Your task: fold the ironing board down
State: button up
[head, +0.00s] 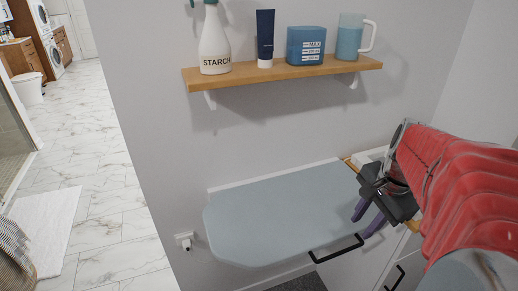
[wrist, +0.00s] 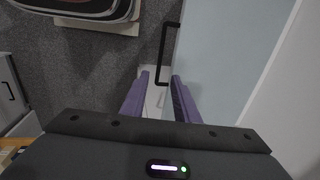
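The ironing board (head: 275,215) is a pale blue-grey panel standing out flat from the wall in the head view, with its rounded end at the left. It fills the right of the wrist view (wrist: 225,50). A black bar handle (head: 337,249) sits along its front edge, also in the wrist view (wrist: 171,53). My gripper (head: 367,216) is over the board's right part in the head view. Its two purple fingers are apart and empty in the wrist view (wrist: 160,88). The handle appears beyond the fingertips; I cannot tell the distance or any contact.
A wooden shelf (head: 280,77) above the board holds a starch bottle (head: 214,45), a dark tube (head: 265,35), a blue box (head: 306,45) and a jug (head: 350,40). A plug (head: 187,243) is in the wall. A drawer handle (wrist: 8,77) shows at left. Tiled floor (head: 95,150) is open.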

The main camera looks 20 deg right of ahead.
aim_at(343, 251)
jog(key=shift+f, duration=0.1)
jog(key=w+f, duration=0.1)
jog(key=f, duration=0.8)
jog(key=w+f, duration=0.1)
jog(key=f, duration=0.3)
jog(key=shift+w+a+f, duration=0.1)
jog(key=shift+w+f, duration=0.1)
jog(key=shift+w, duration=0.15)
grip_shut()
dwell(0.3)
